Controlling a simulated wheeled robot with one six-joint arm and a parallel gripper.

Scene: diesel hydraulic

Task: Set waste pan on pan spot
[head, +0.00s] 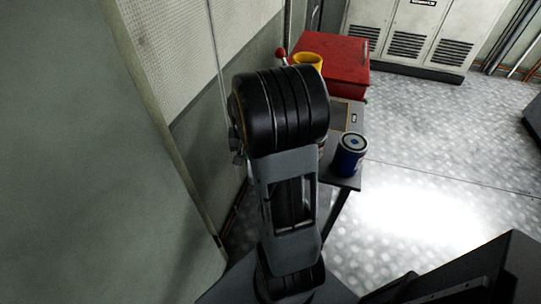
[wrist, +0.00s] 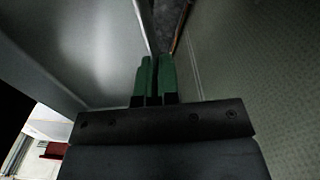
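I cannot make out a waste pan in either view. In the head view, part of a dark panel with a thin yellow outline (head: 347,114) shows on the small table, just right of my arm; I cannot tell if it is the pan spot. My arm hides the table's left part. My gripper (wrist: 156,62) shows in the wrist view as two green fingers side by side with only a thin dark gap. It looks shut and holds nothing visible. It points into a narrow gap between two grey surfaces, and the head view does not show it.
A blue can (head: 351,155) stands near the table's front corner (head: 343,183). A red box (head: 335,66) and a yellow cup-like thing (head: 308,60) are behind. A grey wall (head: 90,150) is close on the left. Vented cabinets (head: 409,32) stand at the back. The metal floor on the right (head: 440,150) is clear.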

